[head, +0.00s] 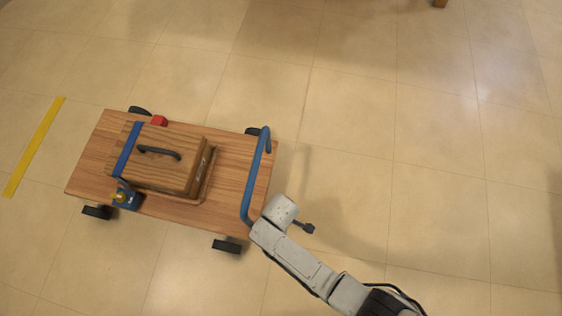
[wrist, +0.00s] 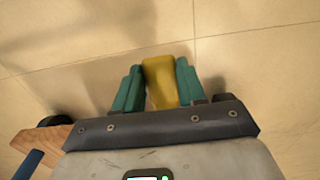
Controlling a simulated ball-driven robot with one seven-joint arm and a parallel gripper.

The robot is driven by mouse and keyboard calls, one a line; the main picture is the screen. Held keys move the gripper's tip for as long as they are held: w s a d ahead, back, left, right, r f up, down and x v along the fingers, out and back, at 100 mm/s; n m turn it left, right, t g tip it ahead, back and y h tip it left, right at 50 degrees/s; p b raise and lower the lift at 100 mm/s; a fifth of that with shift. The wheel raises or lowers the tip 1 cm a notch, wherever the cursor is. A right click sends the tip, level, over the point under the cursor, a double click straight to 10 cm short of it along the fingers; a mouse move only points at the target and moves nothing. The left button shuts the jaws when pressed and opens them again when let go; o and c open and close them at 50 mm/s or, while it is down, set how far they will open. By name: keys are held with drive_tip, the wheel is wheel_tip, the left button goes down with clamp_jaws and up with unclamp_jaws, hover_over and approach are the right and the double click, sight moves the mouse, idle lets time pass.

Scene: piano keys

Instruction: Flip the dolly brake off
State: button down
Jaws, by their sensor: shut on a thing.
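The wooden dolly (head: 225,185) stands on the floor with a blue push handle (head: 257,175) at its right end. A corner of the dolly (wrist: 45,138) shows at the lower left of the wrist view, with a dark wheel beside it. My gripper (wrist: 160,80), with teal fingers, is shut on a yellow piece (wrist: 160,78) just off that end. I cannot tell whether this piece is the brake lever or how it joins the dolly. In the head view my wrist hides the fingertips. A red part (head: 159,120) sits on the dolly's far edge.
A wooden box (head: 170,170) with a dark handle and a blue strap (head: 128,150) rides on the dolly. A blue ratchet (head: 124,197) hangs at the near edge. Yellow tape (head: 35,145) marks the floor at left. The floor to the right is clear.

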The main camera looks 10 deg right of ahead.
drive_tip(key=shift+a+r+h, duration=0.1)
drive_tip(key=shift+r+h, duration=0.15)
drive_tip(key=shift+h, duration=0.15)
drive_tip(key=shift+r+g+h+p, duration=0.15)
drive_tip(key=shift+g+h+p, duration=0.15)
drive_tip(key=c, duration=0.6)
unclamp_jaws()
drive_tip(key=shift+c, duration=0.2)
wheel_tip(320, 180, up, 11)
drive_tip(key=a+p, duration=0.1)
drive_tip(key=p, duration=0.5)
drive_tip(key=shift+w+a, duration=0.15)
drive_tip(key=shift+w, duration=0.1)
